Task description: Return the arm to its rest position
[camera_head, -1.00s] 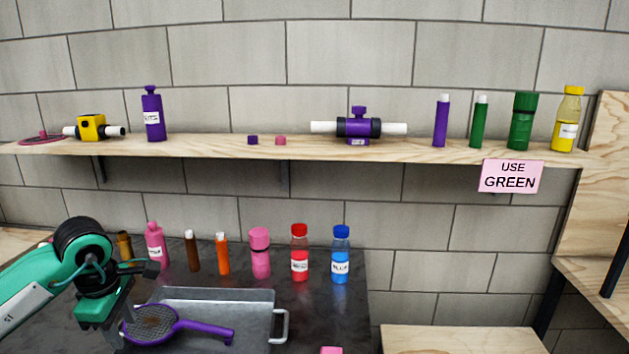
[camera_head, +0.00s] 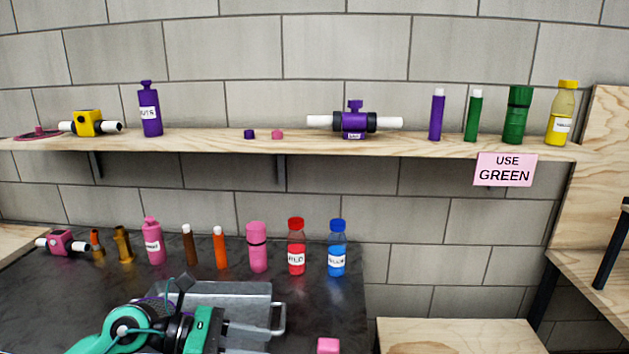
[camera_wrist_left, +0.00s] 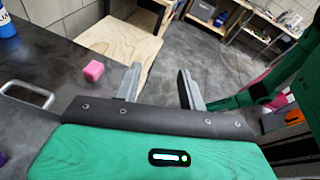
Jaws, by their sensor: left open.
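My left arm comes in low at the left of the head view, its teal and black wrist in front of the metal tray (camera_head: 240,295). In the left wrist view my left gripper (camera_wrist_left: 158,85) is open, with nothing between its two grey fingers. The fingers point out over the dark floor beyond the table edge. A pink block (camera_wrist_left: 93,71) lies on the dark table to the left of the fingers, apart from them. Only a small purple part of the strainer in the tray shows behind the wrist. My right gripper is not in view.
Bottles and tubes, including a red bottle (camera_head: 296,247) and a blue bottle (camera_head: 337,249), stand along the table's back. A wooden shelf (camera_head: 215,147) above holds more bottles and two valve-like fittings. A low wooden surface (camera_head: 455,335) stands right of the table.

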